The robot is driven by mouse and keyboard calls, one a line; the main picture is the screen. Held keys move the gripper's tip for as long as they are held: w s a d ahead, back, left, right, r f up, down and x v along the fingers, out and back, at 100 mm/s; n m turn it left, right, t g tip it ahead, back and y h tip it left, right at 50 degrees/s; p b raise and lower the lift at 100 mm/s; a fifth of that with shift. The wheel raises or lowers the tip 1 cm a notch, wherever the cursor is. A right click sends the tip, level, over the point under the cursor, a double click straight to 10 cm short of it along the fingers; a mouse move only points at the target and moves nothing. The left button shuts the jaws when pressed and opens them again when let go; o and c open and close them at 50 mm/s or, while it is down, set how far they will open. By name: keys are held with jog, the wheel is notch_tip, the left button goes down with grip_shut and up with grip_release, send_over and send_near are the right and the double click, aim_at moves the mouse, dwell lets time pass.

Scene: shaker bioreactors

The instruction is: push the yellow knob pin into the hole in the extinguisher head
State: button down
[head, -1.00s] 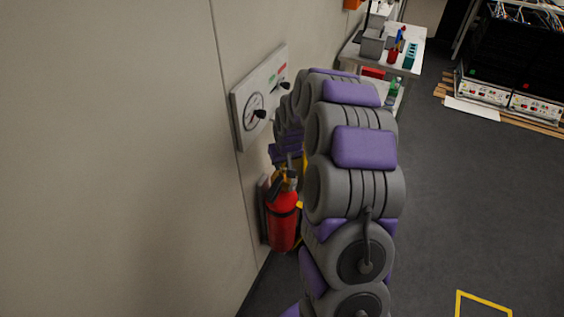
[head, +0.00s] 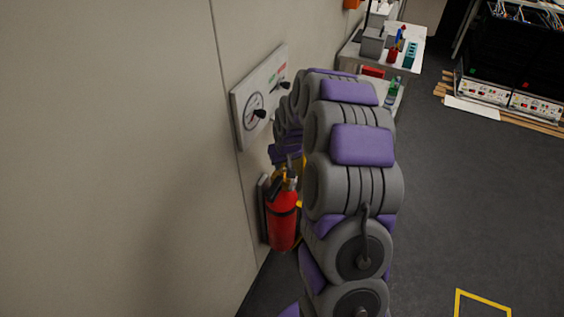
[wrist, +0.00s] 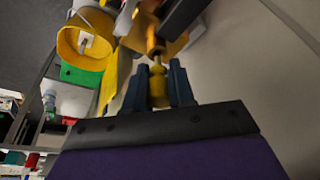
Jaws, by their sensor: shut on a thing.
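The red fire extinguisher (head: 283,226) stands upright by the wall in the head view, with its brass-coloured head (head: 290,184) and dark lever on top. In the wrist view my gripper (wrist: 159,84) is shut on the yellow knob (wrist: 158,88), one dark finger on each side. The pin points away from my gripper toward the brass-orange extinguisher head (wrist: 170,43). The pin tip is close to the head, but I cannot tell whether it is in the hole. In the head view my arm hides the knob and fingertips.
A wall panel (head: 259,97) with a dial and black knobs juts out above the extinguisher. A white table (head: 414,48) with tools stands behind my arm. A yellow bucket (wrist: 70,42) shows in the wrist view. Open floor lies to the right.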

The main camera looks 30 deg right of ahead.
jog(key=shift+f+p, duration=0.35)
jog(key=shift+f, duration=0.85)
dwell(2.0)
jog(key=c, duration=1.2)
grip_release()
jog(key=o, duration=0.3)
jog(key=shift+d+f, duration=0.1)
jog(key=shift+d, duration=0.05)
jog(key=shift+a, duration=0.2)
